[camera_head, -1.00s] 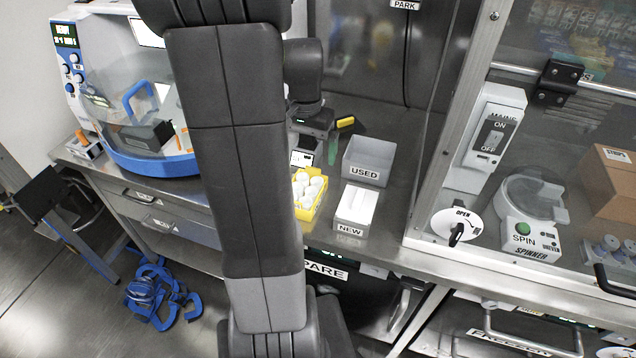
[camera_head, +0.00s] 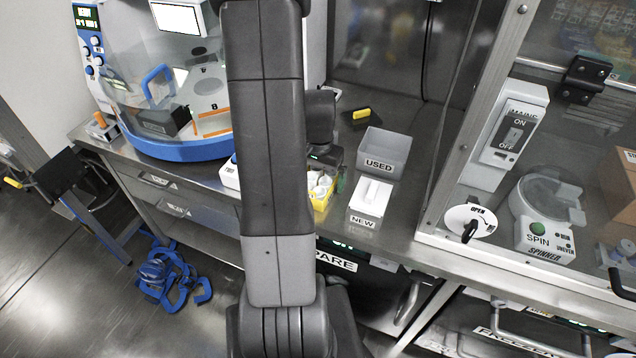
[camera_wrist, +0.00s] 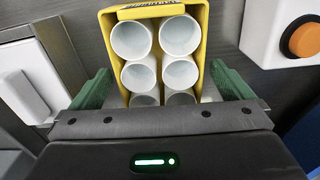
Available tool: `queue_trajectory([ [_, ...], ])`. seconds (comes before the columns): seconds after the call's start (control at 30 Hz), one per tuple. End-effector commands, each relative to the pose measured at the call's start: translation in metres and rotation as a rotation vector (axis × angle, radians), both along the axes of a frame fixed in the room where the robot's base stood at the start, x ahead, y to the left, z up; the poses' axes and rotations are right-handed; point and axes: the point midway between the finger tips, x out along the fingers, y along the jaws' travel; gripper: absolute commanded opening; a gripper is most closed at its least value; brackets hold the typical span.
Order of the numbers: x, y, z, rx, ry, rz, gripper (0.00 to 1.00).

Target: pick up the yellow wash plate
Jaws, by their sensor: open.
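The yellow wash plate (camera_head: 321,202), a yellow holder with several round white wells, stands on the steel bench, partly hidden behind my arm in the head view. In the wrist view the yellow wash plate (camera_wrist: 200,30) shows from above, between the two green fingers. My gripper (camera_wrist: 160,72) is open, with one finger on each side of the plate and a visible gap at each side. The near end of the plate is hidden by the gripper body. In the head view my gripper is mostly hidden by my arm.
Right of the plate are a white NEW box (camera_head: 370,197) and a grey USED bin (camera_head: 384,153). A dark block with a yellow piece (camera_head: 361,114) lies behind. A box with an orange button (camera_wrist: 285,32) is close by. A glass-fronted cabinet (camera_head: 428,200) stands right.

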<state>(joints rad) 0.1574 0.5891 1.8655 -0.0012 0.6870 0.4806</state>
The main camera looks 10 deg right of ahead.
Motion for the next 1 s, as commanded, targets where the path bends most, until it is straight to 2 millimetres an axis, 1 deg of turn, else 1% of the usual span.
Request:
queue_trajectory([
  [0.03, -0.001, 0.000, -0.004, 0.000, 0.002, 0.000, 1.00],
  [0.1, -0.001, 0.000, -0.007, 0.000, 0.001, 0.000, 1.00],
  [0.3, 0.000, 0.000, -0.007, 0.000, 0.000, 0.000, 1.00],
  [0.33, 0.000, 0.000, -0.007, 0.000, 0.000, 0.000, 0.98],
  [0.47, 0.000, 0.000, -0.007, 0.000, 0.000, 0.000, 0.72],
  [0.5, 0.000, 0.000, -0.007, 0.000, 0.000, 0.000, 0.65],
  [0.57, 0.000, 0.000, -0.007, 0.000, 0.000, 0.000, 0.53],
  [0.83, 0.000, 0.000, -0.005, -0.001, -0.001, 0.000, 0.53],
  [0.93, 0.001, 0.000, 0.003, -0.001, -0.004, 0.000, 0.53],
  [1.0, 0.001, 0.000, 0.012, -0.001, -0.005, 0.000, 0.53],
])
